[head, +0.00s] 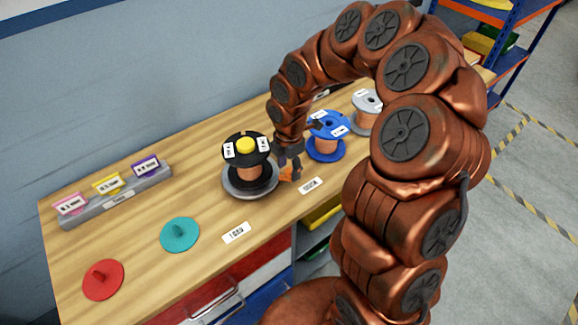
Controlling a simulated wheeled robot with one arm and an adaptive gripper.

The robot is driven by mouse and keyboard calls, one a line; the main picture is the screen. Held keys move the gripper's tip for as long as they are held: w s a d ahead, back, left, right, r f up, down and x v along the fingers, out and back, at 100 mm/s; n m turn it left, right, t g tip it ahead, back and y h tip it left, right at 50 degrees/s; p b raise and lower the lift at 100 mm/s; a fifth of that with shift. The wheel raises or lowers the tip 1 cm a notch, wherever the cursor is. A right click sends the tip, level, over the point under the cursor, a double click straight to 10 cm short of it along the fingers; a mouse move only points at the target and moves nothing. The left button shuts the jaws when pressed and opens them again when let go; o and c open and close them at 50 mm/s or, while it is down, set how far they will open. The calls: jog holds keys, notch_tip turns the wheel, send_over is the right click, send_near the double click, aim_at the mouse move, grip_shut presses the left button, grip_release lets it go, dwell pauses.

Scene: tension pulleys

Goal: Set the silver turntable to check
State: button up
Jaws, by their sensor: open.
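The silver turntable (236,192) is a low grey disc on the wooden bench. A black spool (263,180) wound with copper stands on it, with a yellow knob on top and white tags on its flange. My gripper (288,168) is at the disc's right side, open, with its fingers low over the bench. A small orange piece (287,177) shows at the fingertips; I cannot tell whether it belongs to the turntable or touches them. One white label (236,233) lies in front of the disc and another (311,186) to its right; their lettering is hard to read.
A blue spool (326,118) and a silver spool (364,97) stand behind my gripper to the right. Teal (179,236) and red (103,281) discs with pegs lie at left. A grey card rack (118,200) stands near the wall. Bare bench lies between rack and turntable.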

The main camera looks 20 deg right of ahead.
notch_tip(320, 180, up, 12)
dwell(0.7)
jog(key=shift+s, duration=0.1)
dwell(0.3)
jog(key=s+a+r+m+g, duration=0.1)
jog(key=s+r+m, duration=0.2)
jog(key=s+m, duration=1.8)
jog(key=shift+s+r+m+g, duration=0.15)
jog(key=shift+s+m+g, duration=0.25)
jog(key=shift+s, duration=4.1)
